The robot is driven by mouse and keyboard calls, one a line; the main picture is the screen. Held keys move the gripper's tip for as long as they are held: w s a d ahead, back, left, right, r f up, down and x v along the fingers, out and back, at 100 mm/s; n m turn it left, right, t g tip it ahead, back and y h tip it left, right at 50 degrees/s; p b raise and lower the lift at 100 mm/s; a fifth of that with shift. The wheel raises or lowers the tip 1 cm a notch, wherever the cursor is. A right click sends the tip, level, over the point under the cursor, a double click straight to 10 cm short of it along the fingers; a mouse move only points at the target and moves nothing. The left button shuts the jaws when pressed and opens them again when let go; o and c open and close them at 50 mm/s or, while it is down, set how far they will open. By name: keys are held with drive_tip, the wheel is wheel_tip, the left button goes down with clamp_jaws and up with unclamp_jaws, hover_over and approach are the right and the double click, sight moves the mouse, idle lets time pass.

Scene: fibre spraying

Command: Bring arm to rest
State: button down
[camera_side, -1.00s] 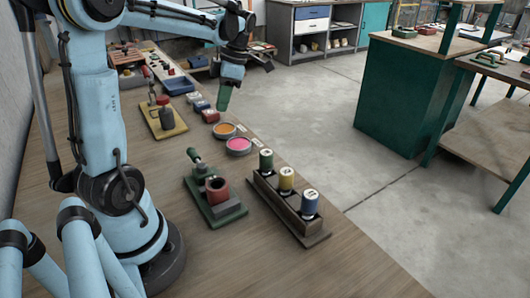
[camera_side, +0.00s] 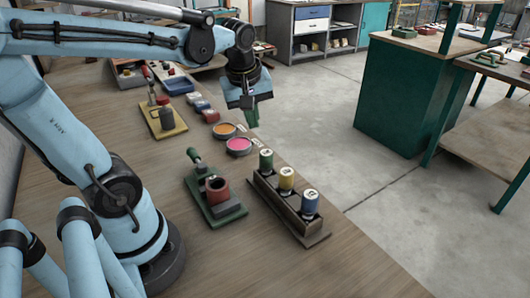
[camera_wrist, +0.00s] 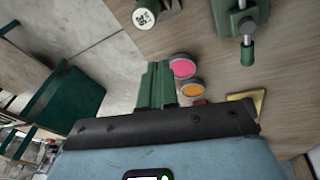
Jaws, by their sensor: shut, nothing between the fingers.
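My gripper (camera_side: 251,117) hangs in the air above the wooden bench near its right edge, beside the orange and pink dishes. Its green fingers are shut and hold nothing; they also show in the wrist view (camera_wrist: 156,85). The orange dish (camera_side: 224,130) and the pink dish (camera_side: 239,146) stand on the bench. In the wrist view the pink dish (camera_wrist: 182,68) and the orange dish (camera_wrist: 192,89) lie just right of my fingers.
A rack (camera_side: 290,215) with green, yellow and blue spools stands at the bench's front edge. A green fixture with a red cup (camera_side: 217,189) is left of it. A yellow base (camera_side: 158,127) stands further back. Green cabinets (camera_side: 400,100) stand across the open floor.

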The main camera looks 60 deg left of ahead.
drive_tip(key=s+d+f+m+t+h, duration=0.1)
drive_tip(key=d+m+t, duration=0.3)
drive_tip(key=d+m, duration=0.5)
drive_tip(key=shift+s+d+f+m+t+h, duration=0.2)
drive_tip(key=shift+d+f+m+t+h, duration=0.15)
drive_tip(key=shift+m, duration=2.55)
drive_tip(key=shift+a, duration=0.1)
drive_tip(key=c, duration=1.7)
unclamp_jaws()
drive_tip(key=shift+r, duration=0.1)
drive_tip(key=o, duration=1.7)
drive_tip(key=w+a+r+g, duration=0.1)
drive_tip(key=a+r+g, duration=0.1)
drive_tip(key=r, duration=0.4)
drive_tip(key=w+a+r+g, duration=0.2)
drive_tip(key=a+r+g, duration=0.1)
drive_tip(key=r, duration=0.3)
drive_tip(key=shift+w+a+r+g, duration=0.15)
drive_tip(key=shift+a+r+g, duration=0.2)
drive_tip(key=shift+g, duration=0.4)
wheel_tip(320, 180, down, 9)
drive_tip(key=shift+a+g, duration=0.15)
drive_tip(key=shift+g, duration=0.15)
